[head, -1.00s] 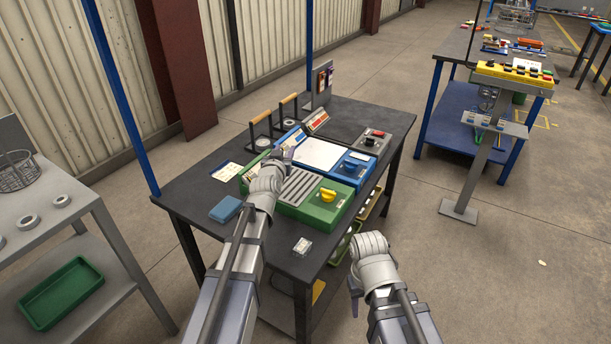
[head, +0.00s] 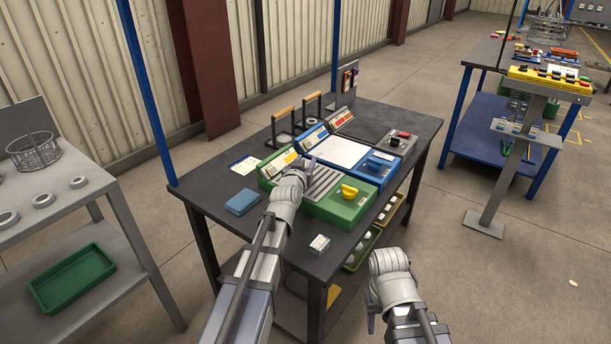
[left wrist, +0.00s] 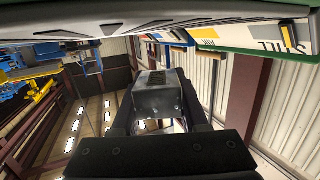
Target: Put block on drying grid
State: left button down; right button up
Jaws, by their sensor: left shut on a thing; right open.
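My left gripper (head: 303,165) is over the left side of the green unit (head: 337,213), beside its slatted grey top grid (head: 324,181). In the left wrist view, the black fingers (left wrist: 158,125) are shut on a grey metal block (left wrist: 157,92) with small holes in its face. The gripper hides this block in the head view. In the left wrist view, the unit's edge and slats run across the top, near a label reading "STILL AIR" (left wrist: 213,38); I cannot tell whether the block touches the grid. My right gripper (head: 371,310) is open and empty, in front of the table.
A blue unit (head: 375,172) and a dark unit with a red knob (head: 400,137) stand behind the green one. A yellow knob (head: 349,191) rises from the green unit. A blue pad (head: 242,202) and small pale block (head: 319,243) lie on the dark table (head: 207,181).

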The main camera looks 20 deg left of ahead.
pick_arm(q)
jog(key=shift+f+b, duration=1.65)
jog(key=shift+f, duration=0.15)
pick_arm(e)
jog(key=shift+f, duration=1.8)
